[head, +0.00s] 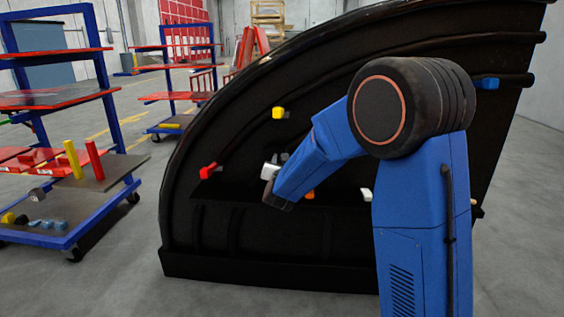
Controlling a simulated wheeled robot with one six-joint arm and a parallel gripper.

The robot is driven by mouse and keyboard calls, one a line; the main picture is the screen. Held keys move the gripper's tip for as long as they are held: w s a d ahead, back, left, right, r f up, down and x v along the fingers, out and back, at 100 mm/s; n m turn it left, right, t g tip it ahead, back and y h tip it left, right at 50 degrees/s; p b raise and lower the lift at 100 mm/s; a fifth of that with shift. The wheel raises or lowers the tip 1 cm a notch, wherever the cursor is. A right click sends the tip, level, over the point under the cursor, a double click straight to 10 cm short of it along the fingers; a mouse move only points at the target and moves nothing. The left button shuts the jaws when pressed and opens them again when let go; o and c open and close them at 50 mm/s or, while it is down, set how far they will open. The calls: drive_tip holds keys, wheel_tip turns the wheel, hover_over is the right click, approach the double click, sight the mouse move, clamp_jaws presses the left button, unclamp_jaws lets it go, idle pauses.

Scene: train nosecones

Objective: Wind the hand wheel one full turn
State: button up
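No hand wheel can be made out in the head view; my arm covers part of the nosecone where one could be. The large black nosecone (235,150) stands upright on its dark base in front of me. My blue arm reaches across it, and its dark end with my gripper (270,185) is at the nosecone's middle left. A small white and grey piece shows right there; I cannot tell if it is a fitting or part of my gripper. The fingers are too small and hidden to read, and contact cannot be told.
On the nosecone are a red fitting (208,172), a yellow one (279,113), a blue one (488,83), a white one (366,195) and an orange one (309,194). A blue wheeled cart (105,200) with parts stands at left. Grey floor is clear between.

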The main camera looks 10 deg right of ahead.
drive_tip(key=v, duration=1.6)
drive_tip(key=shift+s, duration=0.3)
